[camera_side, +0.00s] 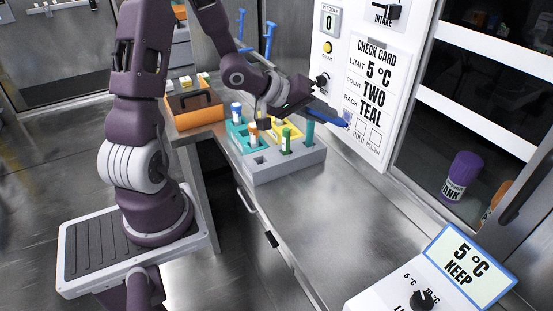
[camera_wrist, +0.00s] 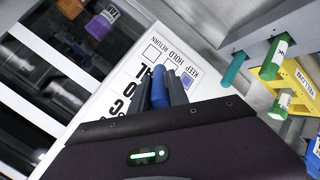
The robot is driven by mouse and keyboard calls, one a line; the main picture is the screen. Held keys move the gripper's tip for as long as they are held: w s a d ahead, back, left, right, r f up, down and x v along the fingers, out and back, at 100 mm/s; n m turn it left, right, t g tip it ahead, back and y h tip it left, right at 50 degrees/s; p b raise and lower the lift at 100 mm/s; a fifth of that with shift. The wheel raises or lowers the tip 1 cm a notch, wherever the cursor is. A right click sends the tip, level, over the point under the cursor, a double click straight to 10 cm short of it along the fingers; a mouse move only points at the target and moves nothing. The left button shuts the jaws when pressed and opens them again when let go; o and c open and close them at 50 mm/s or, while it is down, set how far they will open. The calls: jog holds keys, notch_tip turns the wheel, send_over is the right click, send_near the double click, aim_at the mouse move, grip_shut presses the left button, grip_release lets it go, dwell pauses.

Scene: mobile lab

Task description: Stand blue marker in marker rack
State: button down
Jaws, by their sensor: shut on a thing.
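The blue marker (camera_side: 327,118) is held in my gripper (camera_side: 306,106), lying nearly level above the bench beside the wall card. The wrist view shows the marker (camera_wrist: 160,88) between the two fingers of my gripper (camera_wrist: 167,86), which is shut on it. The grey marker rack (camera_side: 290,168) sits on the bench, below and to the left of the marker in the side view. A teal marker (camera_side: 309,132) and a green marker (camera_side: 286,139) stand in it, and an empty hole shows at its near left. The rack (camera_wrist: 262,28) is at upper right in the wrist view.
A teal tube holder (camera_side: 237,130) and a yellow one (camera_side: 296,138) adjoin the rack and hold capped tubes. An orange box (camera_side: 195,110) stands behind. The check card (camera_side: 371,90) on the wall is close to the marker. The bench in front (camera_side: 310,225) is clear.

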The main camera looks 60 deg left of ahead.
jog(key=d+r+m+h, duration=0.1)
jog(key=d+r+m, duration=0.1)
jog(key=d+r, duration=0.4)
jog(key=a+f+n+y, duration=0.1)
jog(key=a+f+n+g+y, duration=0.1)
jog(key=a, duration=0.1)
jog(key=a+f+n+g+y, duration=0.1)
jog(key=a, duration=0.1)
jog(key=shift+a+f+n, duration=0.2)
jog(key=shift+f+n, duration=0.15)
jog(key=shift+n, duration=0.05)
jog(key=s+a+f+n+g, duration=0.85)
jog(key=s+a, duration=0.25)
jog(key=a, duration=0.2)
jog(key=shift+g, duration=0.35)
notch_tip(320, 180, down, 9)
jog(key=shift+w+a, duration=0.1)
jog(key=shift+f, duration=0.1)
jog(key=c, duration=1.3)
grip_release()
jog(key=shift+o, duration=0.2)
